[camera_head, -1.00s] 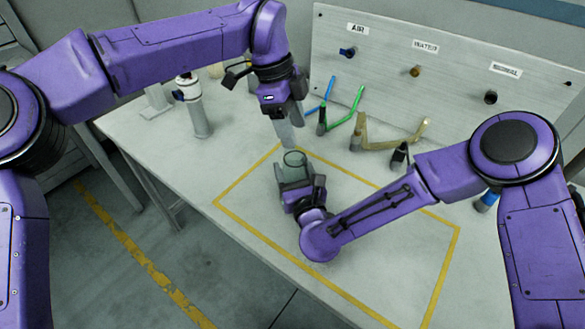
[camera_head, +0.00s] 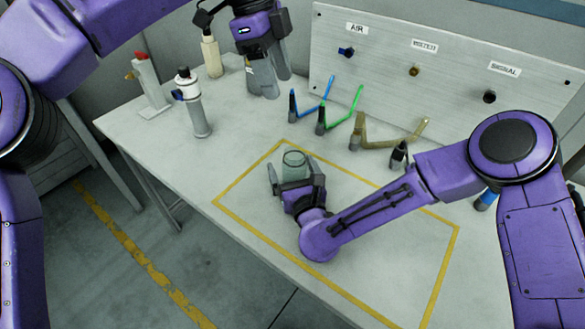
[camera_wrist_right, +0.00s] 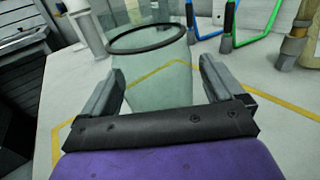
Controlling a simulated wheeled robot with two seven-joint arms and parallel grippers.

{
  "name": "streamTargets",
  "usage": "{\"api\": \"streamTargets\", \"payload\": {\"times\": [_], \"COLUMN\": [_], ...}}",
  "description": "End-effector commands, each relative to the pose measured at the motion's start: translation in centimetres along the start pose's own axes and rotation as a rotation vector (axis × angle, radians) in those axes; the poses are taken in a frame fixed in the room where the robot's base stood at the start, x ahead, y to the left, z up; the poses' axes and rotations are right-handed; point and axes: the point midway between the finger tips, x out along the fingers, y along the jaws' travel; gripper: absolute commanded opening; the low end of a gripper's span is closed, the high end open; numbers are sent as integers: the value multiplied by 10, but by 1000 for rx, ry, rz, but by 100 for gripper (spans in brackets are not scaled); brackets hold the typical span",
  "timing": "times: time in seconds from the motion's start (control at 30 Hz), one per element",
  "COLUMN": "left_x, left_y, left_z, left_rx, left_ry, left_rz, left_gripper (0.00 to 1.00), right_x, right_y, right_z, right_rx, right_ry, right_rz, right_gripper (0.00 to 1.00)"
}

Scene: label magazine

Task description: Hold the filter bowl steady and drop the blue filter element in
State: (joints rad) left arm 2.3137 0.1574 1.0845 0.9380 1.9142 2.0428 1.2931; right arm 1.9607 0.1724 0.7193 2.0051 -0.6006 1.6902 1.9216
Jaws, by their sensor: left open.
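The filter bowl (camera_head: 294,160) is a clear, greenish cup standing upright inside the yellow outline on the bench. It also shows in the right wrist view (camera_wrist_right: 152,82), where the yellow line is seen through its wall and no blue element shows inside. My right gripper (camera_head: 295,175) has a finger on each side of the bowl, and the wrist view shows a gap beside each finger. My left gripper (camera_head: 264,82) is open, behind the bowl and towards the panel. A blue-topped piece (camera_head: 488,198) is partly hidden behind my right arm; I cannot tell if it is the filter element.
A grey panel (camera_head: 450,52) with labelled ports stands at the back. Blue, green (camera_head: 345,108) and tan (camera_head: 385,138) hoses lie before it. A white cylinder with a blue knob (camera_head: 194,103), a red-tipped stand (camera_head: 148,85) and a bottle (camera_head: 211,54) stand at left.

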Motion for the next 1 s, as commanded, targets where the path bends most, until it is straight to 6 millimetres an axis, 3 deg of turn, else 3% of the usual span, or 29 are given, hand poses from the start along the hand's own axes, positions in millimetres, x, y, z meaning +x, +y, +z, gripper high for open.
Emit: {"api": "streamTargets", "payload": {"times": [0.3,0.37,0.7,0.83,1.0], "left_x": [0,0,0,0,0], "left_y": [0,0,0,0,0], "left_z": [0,0,0,0,0], "left_rx": [0,0,0,0,0], "left_ry": [0,0,0,0,0], "left_rz": [0,0,0,0,0], "left_gripper": [60,60,60,60,60], "right_x": [-6,-15,-98,-115,-121], "right_y": [0,0,1,0,0], "right_z": [0,0,0,0,0], "right_rx": [0,-1,-1,0,0], "right_ry": [1,1,2,0,0], "right_rz": [0,1,3,2,0], "right_gripper": [94,94,94,94,94]}}
